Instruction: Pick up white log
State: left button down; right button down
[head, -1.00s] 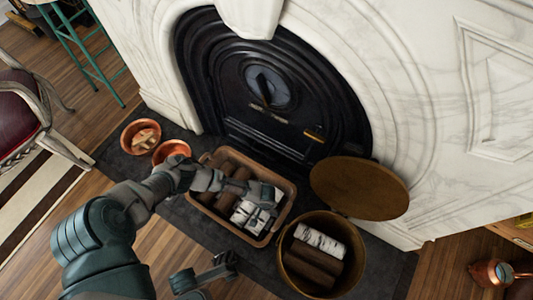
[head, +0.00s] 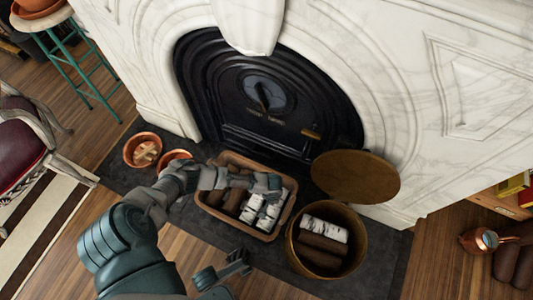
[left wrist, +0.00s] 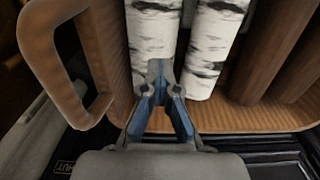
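White birch-like logs (head: 273,211) lie in a brown basket (head: 239,231) beside brown logs (head: 233,200). In the left wrist view, two white logs stand out, a left one (left wrist: 153,28) and a right one (left wrist: 213,50), side by side. My left gripper (head: 272,184) reaches over the basket from the left. In the left wrist view its fingertips (left wrist: 160,68) are close together, in front of the end of the left white log, with nothing seen between them. Contact with the log cannot be told.
A round copper bucket (head: 298,252) holds one white log (head: 324,229) and brown logs, with its round lid (head: 356,178) behind. Two copper bowls (head: 142,149) are left of the basket. The black fireplace door (head: 270,105) is behind. The basket handle (left wrist: 55,70) is left of the gripper.

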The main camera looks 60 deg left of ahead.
pick_arm(q)
jog(key=shift+r, duration=0.65)
jog(key=shift+c, duration=1.9)
grip_release()
jog(key=shift+a, duration=0.1)
